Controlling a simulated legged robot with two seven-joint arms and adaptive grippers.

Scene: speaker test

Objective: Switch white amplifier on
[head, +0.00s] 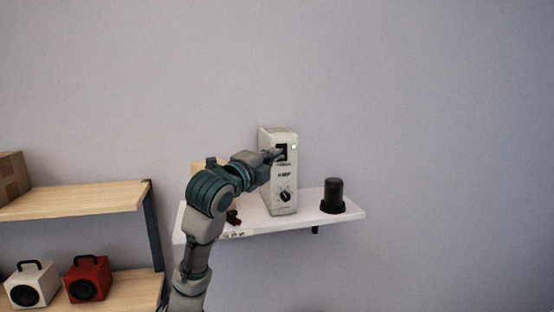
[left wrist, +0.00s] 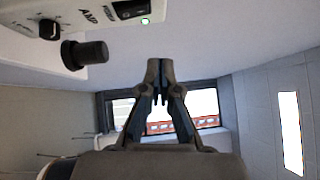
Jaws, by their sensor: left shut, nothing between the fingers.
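The white amplifier (head: 285,178) stands upright on a white wall shelf, with "AMP" lettering and a black dial (head: 285,196) on its front. Its dark switch (head: 281,149) is near the top, partly hidden by my left gripper. A small light (head: 293,147) beside the switch glows green. My left gripper (head: 277,154) is shut and empty, with its tips in front of the switch; I cannot tell whether they touch it. In the left wrist view the amplifier (left wrist: 72,14) appears turned at the upper left, and the shut fingertips (left wrist: 159,70) show apart from its switch (left wrist: 129,9).
A black cylinder (head: 334,192) stands on the white shelf (head: 310,216) right of the amplifier. A wooden shelf unit (head: 85,199) at the left holds a cardboard box (head: 12,178), a white speaker (head: 32,285) and a red speaker (head: 88,278). The wall above is clear.

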